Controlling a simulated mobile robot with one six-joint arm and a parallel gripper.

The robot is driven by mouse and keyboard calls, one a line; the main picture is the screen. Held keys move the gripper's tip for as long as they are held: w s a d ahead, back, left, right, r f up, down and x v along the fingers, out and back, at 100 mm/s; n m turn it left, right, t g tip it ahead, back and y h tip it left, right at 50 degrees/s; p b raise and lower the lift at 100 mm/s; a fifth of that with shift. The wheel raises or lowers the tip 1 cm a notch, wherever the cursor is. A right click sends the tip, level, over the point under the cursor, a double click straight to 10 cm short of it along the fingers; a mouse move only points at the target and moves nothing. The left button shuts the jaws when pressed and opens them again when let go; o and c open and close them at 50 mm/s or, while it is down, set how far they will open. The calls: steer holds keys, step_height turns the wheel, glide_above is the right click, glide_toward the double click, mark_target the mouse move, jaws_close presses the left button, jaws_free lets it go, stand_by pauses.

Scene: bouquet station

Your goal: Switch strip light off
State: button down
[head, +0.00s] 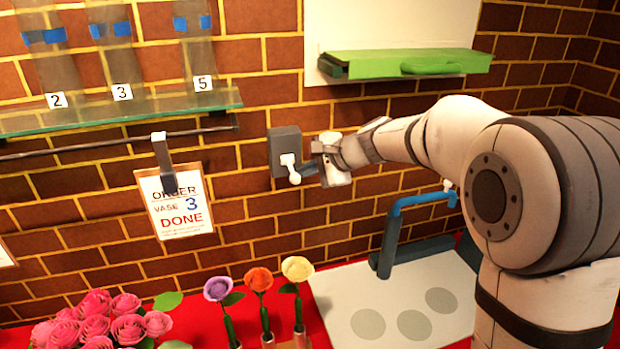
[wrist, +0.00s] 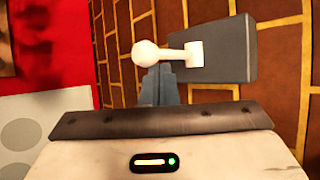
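A grey switch box (head: 285,150) is fixed to the brick wall, with a white ball-ended lever (head: 293,175) that hangs downward in the head view. In the wrist view the box (wrist: 238,50) is at upper right and the lever's white ball (wrist: 146,53) sticks out to the left. My gripper (head: 312,168) is just right of the lever. In the wrist view its grey fingers (wrist: 160,82) look closed together, with nothing between them, right by the ball. I cannot tell whether they touch it. The strip light itself cannot be made out.
A glass shelf (head: 120,112) with numbered vases is at upper left, above a rail with an order card (head: 172,205). A green-fronted fixture (head: 410,63) is above my arm. Flowers (head: 258,280) and a white board with a blue tap (head: 390,225) are below.

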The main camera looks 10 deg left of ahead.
steer(key=shift+w+r, duration=0.15)
steer(key=shift+r, duration=0.75)
steer(key=shift+r+p, duration=0.6)
steer(key=shift+r, duration=0.1)
steer(key=shift+f, duration=0.1)
step_height(320, 180, down, 3)
steer(key=d+b, duration=0.2)
steer(key=b, duration=0.2)
steer(key=w+d+r, duration=0.3)
steer(key=d+r, duration=0.1)
steer(key=r, duration=0.5)
steer(key=shift+w+d, duration=0.2)
steer(key=shift+w, duration=0.2)
